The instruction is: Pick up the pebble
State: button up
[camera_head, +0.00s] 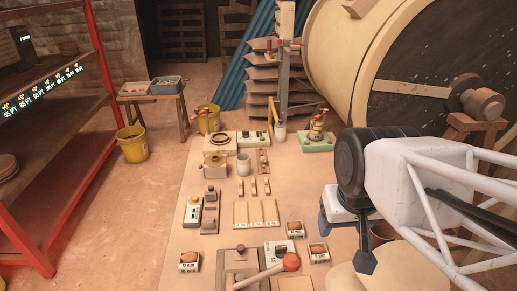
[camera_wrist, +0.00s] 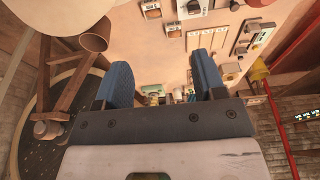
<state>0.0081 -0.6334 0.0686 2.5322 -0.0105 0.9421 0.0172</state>
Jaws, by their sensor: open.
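I cannot single out the pebble with certainty. Small brown rounded lumps show on labelled cards or small boxes on the work table: one at the front left (camera_head: 189,258), one near the middle right (camera_head: 295,226) and one below it (camera_head: 318,249). Their material is too small to tell. My gripper (camera_wrist: 163,82) is open and empty, with its two blue fingers apart in the wrist view. In the head view it is at the right of the table, right of the cards, partly hidden by my own wrist. Two similar cards show at the top of the wrist view.
A large drum (camera_head: 370,60) stands behind at right. A red shelf (camera_head: 105,70) and yellow bucket (camera_head: 132,145) are at left.

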jog(key=m+g+y, duration=0.2)
send_over(264, 157)
jog(key=d, duration=0.1)
notch_tip(264, 157, down, 23)
jog(key=shift+s+d+r, duration=0.1)
jog(key=shift+d+r, duration=0.05)
jog(key=shift+r, duration=0.05)
jog(key=shift+a+f, duration=0.25)
jog(key=shift+f, duration=1.05)
